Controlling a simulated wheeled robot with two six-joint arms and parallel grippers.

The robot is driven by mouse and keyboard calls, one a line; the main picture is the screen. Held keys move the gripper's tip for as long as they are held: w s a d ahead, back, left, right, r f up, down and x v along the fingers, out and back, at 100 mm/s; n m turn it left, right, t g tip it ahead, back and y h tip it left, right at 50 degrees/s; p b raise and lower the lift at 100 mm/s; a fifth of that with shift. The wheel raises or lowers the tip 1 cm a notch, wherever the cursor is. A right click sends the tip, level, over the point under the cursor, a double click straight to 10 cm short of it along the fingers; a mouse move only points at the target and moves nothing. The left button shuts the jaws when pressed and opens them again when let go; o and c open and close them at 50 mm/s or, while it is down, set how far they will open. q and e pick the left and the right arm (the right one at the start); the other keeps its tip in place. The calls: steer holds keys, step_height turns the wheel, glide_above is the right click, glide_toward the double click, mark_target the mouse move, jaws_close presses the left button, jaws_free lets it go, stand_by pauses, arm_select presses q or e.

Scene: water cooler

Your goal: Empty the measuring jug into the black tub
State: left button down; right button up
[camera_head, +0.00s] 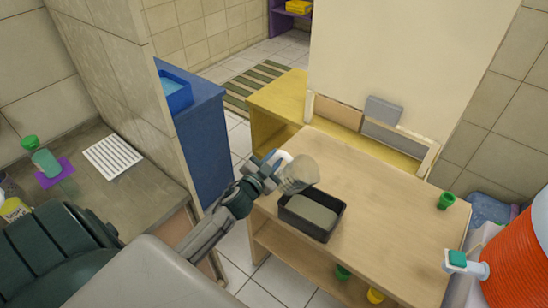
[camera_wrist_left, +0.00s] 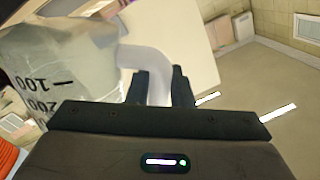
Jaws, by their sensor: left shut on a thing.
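The clear grey measuring jug (camera_head: 300,174) is held tilted above the black tub (camera_head: 341,213) on the wooden table. In the left wrist view the jug (camera_wrist_left: 62,62) fills the left side, its printed numbers upside down in that picture. My left gripper (camera_head: 270,169) is shut on the jug's pale handle (camera_wrist_left: 152,66), with the dark fingers (camera_wrist_left: 160,86) on either side of it. The tub holds a flat grey-green surface below its rim. I cannot see a stream between jug and tub. My right gripper is not in view.
A grey box (camera_head: 383,110) stands at the back. The table's middle right is clear. A tiled wall (camera_head: 110,75) and blue cabinet (camera_head: 203,150) stand left.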

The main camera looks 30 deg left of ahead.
arm_select(q)
step_height(320, 180, down, 4)
steer(key=n+b, duration=0.2)
steer(key=b, duration=0.1)
steer(key=shift+w+r+n, duration=0.1)
steer(key=shift+r+n, duration=0.1)
steer(key=shift+n, duration=0.1)
steer(key=shift+r+p, duration=0.3)
steer(key=shift+d+f+n+b, duration=0.15)
steer(key=shift+f+n+b, duration=0.2)
steer(key=shift+f+b, duration=0.25)
steer(key=shift+d+f+n+b, duration=0.15)
steer(key=shift+f+n+b, duration=0.2)
steer(key=shift+f+b, duration=0.2)
steer(key=f+n+b, duration=0.2)
steer(key=shift+d+b, duration=0.3)
steer(key=shift+d, duration=0.2)
